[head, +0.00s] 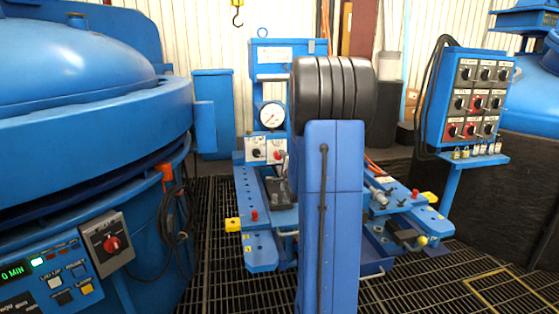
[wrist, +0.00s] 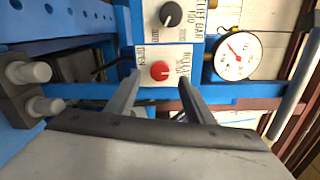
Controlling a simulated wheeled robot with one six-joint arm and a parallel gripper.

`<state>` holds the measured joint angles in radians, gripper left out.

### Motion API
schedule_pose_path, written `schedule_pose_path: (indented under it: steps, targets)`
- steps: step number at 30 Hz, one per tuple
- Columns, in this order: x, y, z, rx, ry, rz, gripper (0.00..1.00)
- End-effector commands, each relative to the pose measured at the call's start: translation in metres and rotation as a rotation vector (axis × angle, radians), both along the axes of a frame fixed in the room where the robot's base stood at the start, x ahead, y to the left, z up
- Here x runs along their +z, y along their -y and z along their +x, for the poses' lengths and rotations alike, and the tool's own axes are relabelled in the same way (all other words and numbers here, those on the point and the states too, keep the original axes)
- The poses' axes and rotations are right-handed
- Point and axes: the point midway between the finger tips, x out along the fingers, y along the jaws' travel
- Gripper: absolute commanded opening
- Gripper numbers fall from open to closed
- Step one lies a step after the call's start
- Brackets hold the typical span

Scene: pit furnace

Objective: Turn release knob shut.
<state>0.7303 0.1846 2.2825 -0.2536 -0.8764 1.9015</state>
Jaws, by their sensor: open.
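The release knob (wrist: 160,71) is a round red knob on a white plate, with lettering reading OPEN beside it in the wrist view. In the head view the red knob (head: 279,156) sits at the right of a small panel below the gauge. Which way its pointer faces is too small to tell. My gripper (wrist: 159,83) is open and empty. Its two grey fingers point towards the plate, one on each side of the red knob in the picture. I cannot tell whether they touch it. In the head view my arm hides part of this area.
A black knob (wrist: 171,15) and a round gauge (wrist: 235,55) are close to the red knob. A blue furnace (head: 70,60) stands at left, with a red-knob switch box (head: 108,242). A multi-knob panel (head: 478,100) stands at right. The floor is metal grating (head: 230,290).

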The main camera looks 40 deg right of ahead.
Motion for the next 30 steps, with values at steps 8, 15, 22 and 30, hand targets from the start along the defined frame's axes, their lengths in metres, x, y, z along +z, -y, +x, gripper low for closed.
schedule_pose_path:
  steps: [8,15,22,30]
  targets:
    - [0.002,-0.029,-0.049,-0.001,0.0,0.0,0.48]
    - [0.004,-0.051,-0.086,-0.001,0.001,0.0,0.48]
    - [0.003,-0.062,-0.106,-0.002,-0.001,0.001,0.48]
    - [0.004,-0.065,-0.11,-0.001,0.0,0.001,0.48]
